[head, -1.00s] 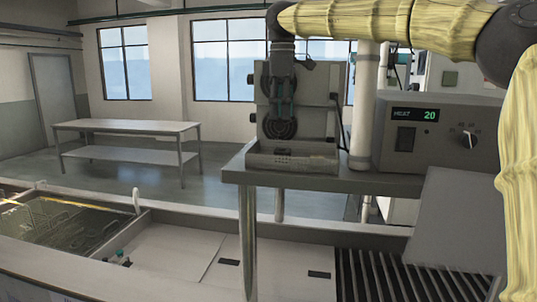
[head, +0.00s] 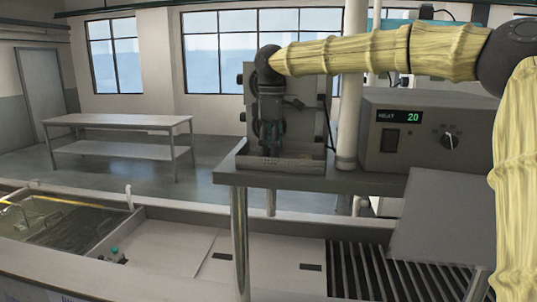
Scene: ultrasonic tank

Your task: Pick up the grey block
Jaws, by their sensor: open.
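My gripper (head: 271,148) points down over a shallow tray (head: 250,164) at the left end of a raised grey shelf (head: 290,182). The gripper is open, with its dark fingertips low at the tray. I cannot clearly make out the grey block. A small greyish shape showed in this tray in the earlier view, but the fingers now cover that spot. Whether the fingers stand around it or touch it cannot be told.
A grey plate-like device (head: 312,110) stands close behind the gripper. A heat control box (head: 428,135) reading 20 and a white pipe (head: 352,90) stand to the right. Below are a liquid tank (head: 70,225), flat covers (head: 165,245) and a slatted rack (head: 365,275).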

